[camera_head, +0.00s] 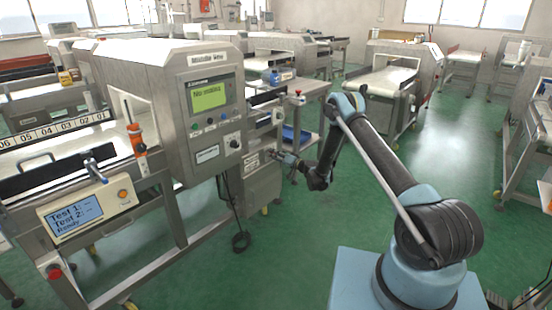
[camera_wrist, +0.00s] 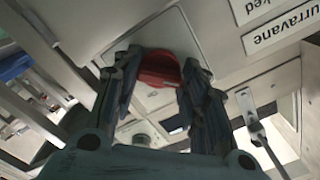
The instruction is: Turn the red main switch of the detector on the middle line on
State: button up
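The red main switch (camera_wrist: 158,68) is a round red knob on a pale plate, at the upper middle of the wrist view. My gripper (camera_wrist: 160,85) has its two dark fingers on either side of the knob with hardly any gap; whether they press on it cannot be told. In the head view my gripper (camera_head: 278,157) is at the lower right side of the grey middle detector (camera_head: 165,70), by its cabinet (camera_head: 263,185). The red switch is not visible there. The detector's green screen (camera_head: 209,95) is lit.
A control box (camera_head: 90,212) with a lit display stands at the front left of the line. A label plate (camera_wrist: 280,27) is beside the switch. Other conveyor lines stand behind and at right. Green floor (camera_head: 300,235) is free between the detector and my base.

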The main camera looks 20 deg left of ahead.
jog(key=shift+w+m, duration=0.1)
jog(key=shift+m, duration=0.2)
jog(key=shift+d+f+m, duration=0.1)
jog(key=shift+d+m, duration=0.05)
jog(key=shift+m, duration=8.45)
jog(key=o, duration=0.8)
